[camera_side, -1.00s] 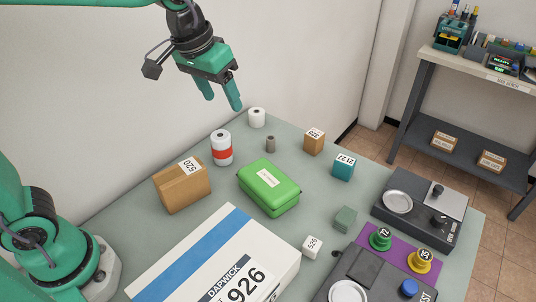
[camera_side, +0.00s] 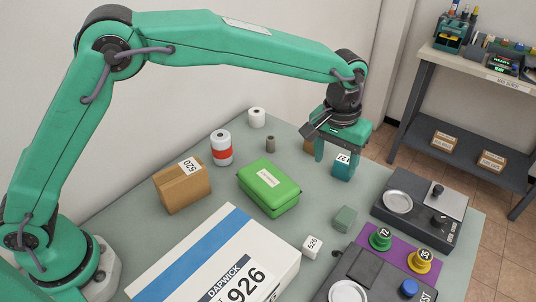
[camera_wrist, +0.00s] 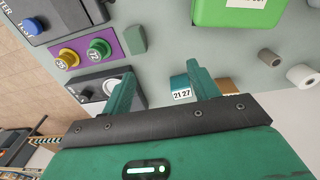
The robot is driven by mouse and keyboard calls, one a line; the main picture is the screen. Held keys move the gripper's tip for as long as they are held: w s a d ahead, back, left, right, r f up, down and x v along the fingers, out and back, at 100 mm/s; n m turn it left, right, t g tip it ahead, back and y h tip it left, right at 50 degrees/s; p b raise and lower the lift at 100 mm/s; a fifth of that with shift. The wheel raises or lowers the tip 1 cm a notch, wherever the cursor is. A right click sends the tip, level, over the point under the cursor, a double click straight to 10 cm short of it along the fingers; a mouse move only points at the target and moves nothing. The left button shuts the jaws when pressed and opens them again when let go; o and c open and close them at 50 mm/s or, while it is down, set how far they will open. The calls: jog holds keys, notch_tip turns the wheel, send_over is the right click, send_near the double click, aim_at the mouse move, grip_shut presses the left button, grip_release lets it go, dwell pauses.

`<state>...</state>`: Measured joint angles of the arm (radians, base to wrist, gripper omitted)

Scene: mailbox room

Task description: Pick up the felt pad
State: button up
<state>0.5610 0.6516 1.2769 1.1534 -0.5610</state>
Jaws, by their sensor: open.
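The felt pad looks to be the small grey-green block (camera_side: 344,219) on the table, between the white 526 cube and the purple mat. In the wrist view it is the dark green block (camera_wrist: 136,39) beside the purple mat. My gripper (camera_side: 338,156) is open and empty, in the air near the teal box (camera_side: 342,170) at the back right, away from the pad. In the wrist view the two fingers (camera_wrist: 160,74) are spread, and the pad lies beyond them, above the left fingertip.
A white 526 cube (camera_side: 312,247) stands left of the pad. The purple mat (camera_side: 399,265) holds a green knob (camera_side: 381,238) and a yellow knob (camera_side: 420,260). A dark device (camera_side: 423,223) is to the right. A green case (camera_side: 270,188) and a large white box (camera_side: 215,262) lie left.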

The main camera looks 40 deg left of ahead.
send_over(346, 215)
jog(key=shift+g, duration=0.3)
notch_tip(346, 215, down, 6)
jog(key=shift+w+r, duration=0.1)
jog(key=shift+w, duration=0.05)
jog(key=shift+f, duration=3.85)
jog(key=c, duration=1)
jog(key=shift+c, duration=0.2)
jog(key=shift+r, duration=0.15)
